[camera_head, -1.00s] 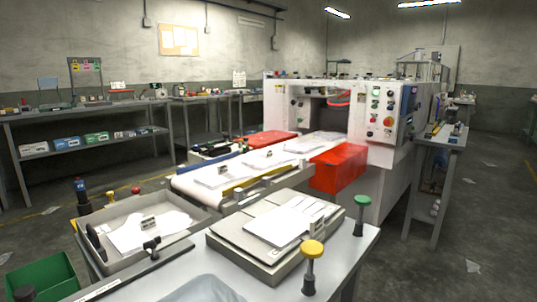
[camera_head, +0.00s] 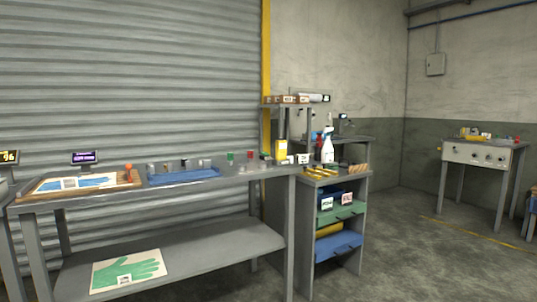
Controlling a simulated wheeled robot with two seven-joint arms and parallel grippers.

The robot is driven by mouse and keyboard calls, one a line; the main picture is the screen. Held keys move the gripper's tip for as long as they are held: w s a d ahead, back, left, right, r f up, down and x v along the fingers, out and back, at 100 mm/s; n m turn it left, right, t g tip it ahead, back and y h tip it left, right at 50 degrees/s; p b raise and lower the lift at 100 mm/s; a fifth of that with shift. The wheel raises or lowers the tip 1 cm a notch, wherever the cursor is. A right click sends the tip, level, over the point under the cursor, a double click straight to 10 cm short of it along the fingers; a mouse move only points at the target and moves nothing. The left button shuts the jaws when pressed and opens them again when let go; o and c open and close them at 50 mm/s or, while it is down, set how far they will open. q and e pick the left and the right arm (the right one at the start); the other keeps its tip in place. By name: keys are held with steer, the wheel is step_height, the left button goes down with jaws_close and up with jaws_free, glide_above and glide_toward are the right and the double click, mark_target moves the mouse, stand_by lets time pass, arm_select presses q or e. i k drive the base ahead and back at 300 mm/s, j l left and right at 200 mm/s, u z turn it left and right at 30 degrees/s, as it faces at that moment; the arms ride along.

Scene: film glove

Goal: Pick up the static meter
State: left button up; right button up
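I cannot single out the static meter for sure. A small dark device with a lit purple display (camera_head: 85,157) stands at the back of the grey bench (camera_head: 215,184), on the left. Its text is too small to read. Another dark display with yellow digits (camera_head: 9,157) is at the far left edge, partly cut off. A small dark screen (camera_head: 343,118) stands on the farther table to the right. Neither of my grippers shows in the view.
The bench holds a board with a blue glove shape (camera_head: 75,182), a blue tray (camera_head: 183,176) and several small items. A green glove sheet (camera_head: 128,270) lies on its lower shelf. The floor (camera_head: 410,250) beyond is clear.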

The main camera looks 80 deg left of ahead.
mark_target(280, 145)
steer(key=u, duration=2.4)
